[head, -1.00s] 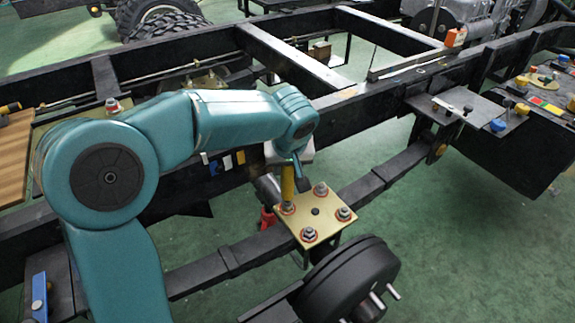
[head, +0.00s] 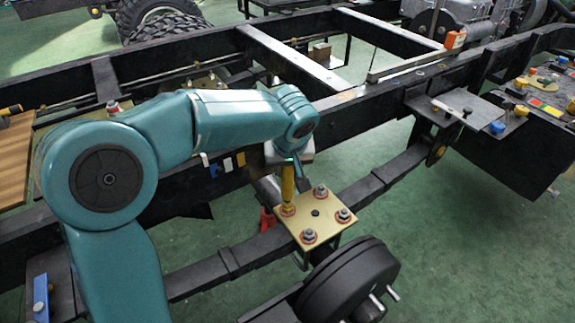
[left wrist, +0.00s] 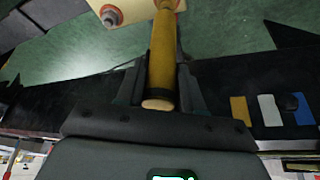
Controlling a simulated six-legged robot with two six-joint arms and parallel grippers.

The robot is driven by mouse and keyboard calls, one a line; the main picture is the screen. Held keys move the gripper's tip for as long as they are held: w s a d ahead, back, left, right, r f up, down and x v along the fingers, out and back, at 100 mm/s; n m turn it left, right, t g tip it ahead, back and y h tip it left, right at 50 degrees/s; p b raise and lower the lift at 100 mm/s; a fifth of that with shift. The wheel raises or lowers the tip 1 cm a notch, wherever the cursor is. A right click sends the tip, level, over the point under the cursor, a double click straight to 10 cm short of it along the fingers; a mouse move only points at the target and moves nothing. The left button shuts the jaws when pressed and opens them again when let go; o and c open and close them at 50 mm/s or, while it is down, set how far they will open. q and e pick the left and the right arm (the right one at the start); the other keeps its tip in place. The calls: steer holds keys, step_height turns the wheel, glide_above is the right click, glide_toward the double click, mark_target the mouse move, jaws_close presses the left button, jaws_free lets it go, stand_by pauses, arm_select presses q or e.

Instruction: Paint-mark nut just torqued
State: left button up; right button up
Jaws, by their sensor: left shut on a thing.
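My left gripper (head: 291,172) is shut on a yellow paint marker (head: 288,187), held nearly upright with its tip down. The marker also shows between the fingers in the left wrist view (left wrist: 163,60). Its lower end is at the far-left nut of a brass-coloured plate (head: 327,219); I cannot tell whether it touches. That nut (head: 288,210) is mostly hidden by the marker. One nut shows in the left wrist view (left wrist: 111,15). My right gripper is not in view.
A black chassis rail (head: 365,118) runs behind the gripper. A black drum (head: 350,280) sits below the plate. A side shelf (head: 470,108) at right holds small parts. Green floor (head: 440,220) is open at right.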

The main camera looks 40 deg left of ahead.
arm_select(q)
steer(key=shift+r+p, duration=0.3)
steer(key=shift+r, duration=0.35)
step_height(320, 180, up, 5)
steer(key=p, duration=0.3)
steer(key=shift+p, duration=0.4)
